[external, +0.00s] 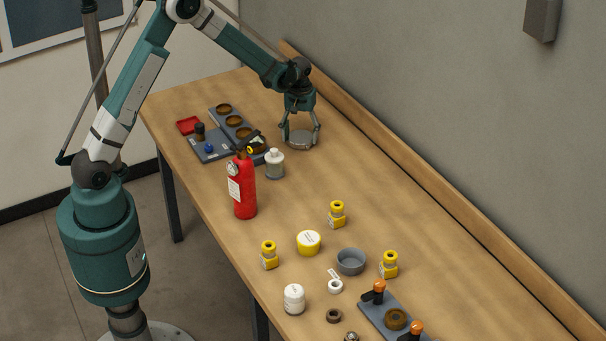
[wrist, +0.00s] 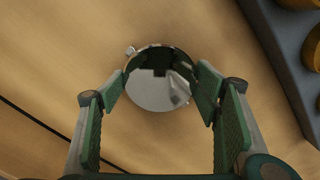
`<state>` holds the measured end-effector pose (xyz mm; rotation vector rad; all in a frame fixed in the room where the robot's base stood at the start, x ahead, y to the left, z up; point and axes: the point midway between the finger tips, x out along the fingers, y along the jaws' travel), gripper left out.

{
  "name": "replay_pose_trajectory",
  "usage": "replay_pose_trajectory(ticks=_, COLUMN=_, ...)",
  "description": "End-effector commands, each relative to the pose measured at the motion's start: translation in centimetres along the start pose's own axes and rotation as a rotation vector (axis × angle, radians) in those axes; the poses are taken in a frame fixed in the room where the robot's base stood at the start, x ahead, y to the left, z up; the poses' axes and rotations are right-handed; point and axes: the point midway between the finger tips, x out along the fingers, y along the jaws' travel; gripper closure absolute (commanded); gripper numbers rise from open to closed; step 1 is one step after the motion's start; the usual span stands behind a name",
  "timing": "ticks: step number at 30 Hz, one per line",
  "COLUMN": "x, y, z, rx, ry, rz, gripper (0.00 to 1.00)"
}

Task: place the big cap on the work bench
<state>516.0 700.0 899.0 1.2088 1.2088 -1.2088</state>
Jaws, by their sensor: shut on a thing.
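The big cap (external: 300,139) is a round, silvery disc near the far end of the work bench (external: 300,190), close to the back ledge. In the wrist view the big cap (wrist: 158,88) shows a shiny, mirror-like top. My gripper (external: 300,128) points down, with its fingers on opposite sides of the cap, shut on it. The gripper's green pads (wrist: 161,84) also show in the wrist view. The cap is level and at or very near the bench top; I cannot tell whether it touches.
A grey tray with round brown recesses (external: 235,121) lies left of the cap; its edge (wrist: 270,45) shows at the wrist view's right. A red extinguisher (external: 245,190) and grey-white bottle (external: 274,164) stand nearer. Yellow fittings (external: 337,214) and a grey bowl (external: 351,262) are further along.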

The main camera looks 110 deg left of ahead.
Motion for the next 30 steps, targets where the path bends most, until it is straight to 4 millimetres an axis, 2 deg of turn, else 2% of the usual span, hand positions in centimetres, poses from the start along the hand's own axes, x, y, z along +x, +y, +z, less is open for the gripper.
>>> replay_pose_trajectory(ticks=12, x=0.32, y=0.01, z=-0.02, rx=0.000, ry=0.000, rz=0.000, gripper=0.68)
replay_pose_trajectory(ticks=13, x=0.30, y=0.02, z=-0.03, rx=0.000, ry=0.000, rz=0.000, gripper=0.34)
replay_pose_trajectory(ticks=16, x=0.26, y=0.02, z=-0.03, rx=0.000, ry=0.000, rz=0.000, gripper=0.23)
replay_pose_trajectory(ticks=30, x=-0.01, y=0.01, z=-0.02, rx=0.000, ry=0.000, rz=0.000, gripper=0.23)
